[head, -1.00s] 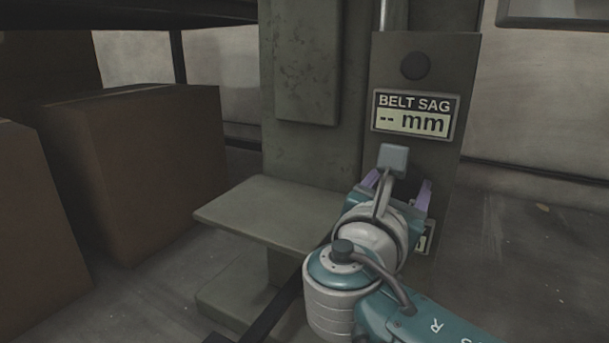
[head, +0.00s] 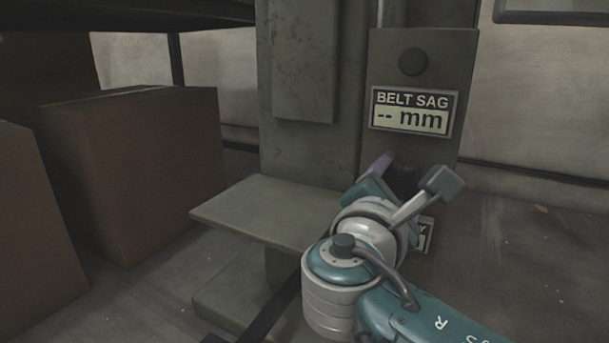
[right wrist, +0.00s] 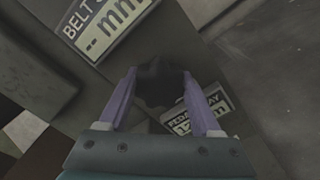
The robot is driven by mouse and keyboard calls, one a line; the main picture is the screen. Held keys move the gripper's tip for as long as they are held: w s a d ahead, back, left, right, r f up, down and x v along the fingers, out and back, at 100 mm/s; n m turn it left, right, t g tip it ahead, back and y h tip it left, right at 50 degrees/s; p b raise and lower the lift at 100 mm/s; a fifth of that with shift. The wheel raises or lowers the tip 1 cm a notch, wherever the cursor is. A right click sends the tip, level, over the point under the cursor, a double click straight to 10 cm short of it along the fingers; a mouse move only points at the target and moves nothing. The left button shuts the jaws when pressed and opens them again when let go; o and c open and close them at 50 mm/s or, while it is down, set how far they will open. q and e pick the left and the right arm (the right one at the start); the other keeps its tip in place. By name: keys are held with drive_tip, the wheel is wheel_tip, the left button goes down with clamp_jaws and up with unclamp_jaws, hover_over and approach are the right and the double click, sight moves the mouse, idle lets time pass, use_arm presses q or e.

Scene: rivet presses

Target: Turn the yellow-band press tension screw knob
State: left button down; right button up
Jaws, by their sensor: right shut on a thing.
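The dark round knob (right wrist: 160,84) sits low on the press's grey front panel (head: 413,60), under the "BELT SAG" display. My right gripper (right wrist: 159,74) has its two purple fingers on either side of the knob, shut on it, in the right wrist view. In the head view the right gripper (head: 393,172) reaches the panel from below. There the knob (head: 404,178) is mostly hidden behind my wrist. The display (head: 412,112) reads "-- mm". No yellow band shows. My left gripper is not in view.
A second label plate (right wrist: 198,118) beside the knob is partly covered by a finger. A flat grey shelf (head: 250,210) juts from the press left of my arm. Brown boxes (head: 130,170) stand at the left. Open floor lies to the right.

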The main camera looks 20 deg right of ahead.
drive_tip(key=shift+r, duration=0.1)
drive_tip(key=o, duration=1.4)
drive_tip(key=shift+a, duration=0.1)
drive_tip(key=shift+c, duration=0.2)
drive_tip(key=shift+s+a+p, duration=0.2)
drive_tip(key=shift+a+p, duration=0.05)
drive_tip(key=shift+p, duration=0.05)
drive_tip(key=p+v, duration=0.4)
drive_tip(key=v, duration=0.5)
drive_tip(key=shift+a, duration=0.15)
drive_tip(key=shift+s, duration=0.1)
